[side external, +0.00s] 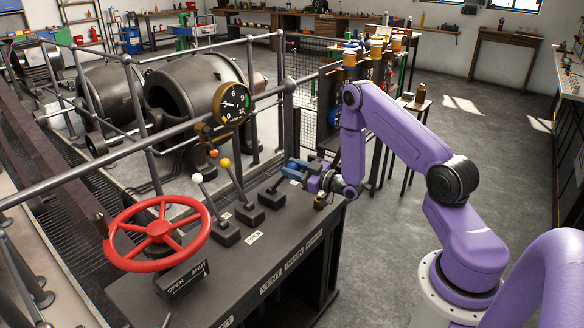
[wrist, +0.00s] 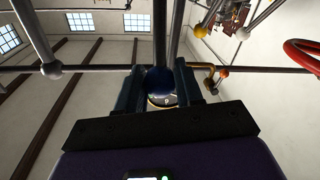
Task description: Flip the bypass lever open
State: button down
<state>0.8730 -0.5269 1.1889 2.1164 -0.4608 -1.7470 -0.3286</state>
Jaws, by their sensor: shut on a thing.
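My gripper (side external: 290,170) is at the far right end of the row of levers on the dark console. In the wrist view its two jaws (wrist: 159,76) are closed around a dark blue ball knob (wrist: 159,84). The lever base (side external: 272,199) nearest the gripper has a short rod that leans right towards the jaws, and the jaws hide its knob in the side view. An OPEN plate (side external: 253,237) lies on the console top.
A yellow-knobbed lever (side external: 225,163) and a white-knobbed lever (side external: 197,178) stand to the left. A red handwheel (side external: 158,233) is further left. A rail with a round gauge (side external: 232,103) runs behind the levers. An orange knob (side external: 213,153) hangs below the gauge.

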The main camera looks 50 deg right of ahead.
jog(key=shift+s+a+f, duration=0.1)
jog(key=shift+f, duration=0.15)
jog(key=c, duration=1.1)
grip_release()
jog(key=shift+c, duration=0.2)
jog(key=shift+o, duration=0.4)
jog(key=shift+r, duration=0.1)
jog(key=s+d, duration=0.1)
jog(key=s, duration=1.1)
jog(key=shift+d, duration=0.15)
jog(key=shift+w, duration=0.1)
